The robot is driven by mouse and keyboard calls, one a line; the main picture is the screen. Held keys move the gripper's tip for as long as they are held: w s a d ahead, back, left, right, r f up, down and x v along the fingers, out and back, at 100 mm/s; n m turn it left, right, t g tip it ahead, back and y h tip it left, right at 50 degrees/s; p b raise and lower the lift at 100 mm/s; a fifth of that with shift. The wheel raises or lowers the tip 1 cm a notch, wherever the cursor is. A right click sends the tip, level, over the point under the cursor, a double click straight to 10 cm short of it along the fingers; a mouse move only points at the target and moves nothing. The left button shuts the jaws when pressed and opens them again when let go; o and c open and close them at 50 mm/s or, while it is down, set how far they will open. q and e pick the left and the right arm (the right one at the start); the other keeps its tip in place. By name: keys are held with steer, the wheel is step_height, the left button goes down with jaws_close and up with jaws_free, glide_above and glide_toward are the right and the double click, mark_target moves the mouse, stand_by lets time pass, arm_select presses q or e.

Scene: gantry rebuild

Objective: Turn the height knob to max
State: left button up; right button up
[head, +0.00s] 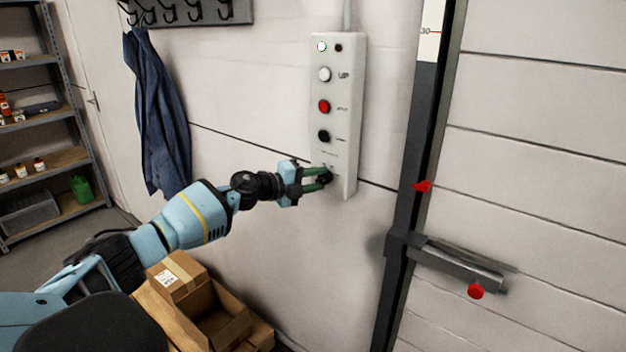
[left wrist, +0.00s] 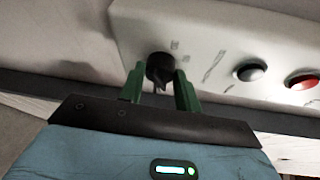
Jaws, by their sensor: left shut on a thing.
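The height knob (left wrist: 159,70) is a small black rotary knob at the bottom of the white control panel (head: 349,120). It also shows in the head view (head: 325,175), partly covered by my fingers. My left gripper (head: 322,179) reaches in from the left, and its green fingers (left wrist: 160,88) are shut on the knob, one on each side. The knob's pointer faces down toward my gripper in the left wrist view. The scale marks around it are too small to read. My right gripper is in neither view.
A dark rail (head: 400,220) with a red pointer (head: 422,187) stands at right. Cardboard boxes (head: 222,325) lie below my arm.

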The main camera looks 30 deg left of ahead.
arm_select(q)
steer(key=shift+m, duration=0.3)
stand_by(0.4)
steer(key=o, duration=1)
steer(key=shift+v, duration=3.9)
steer(key=shift+r, duration=0.15)
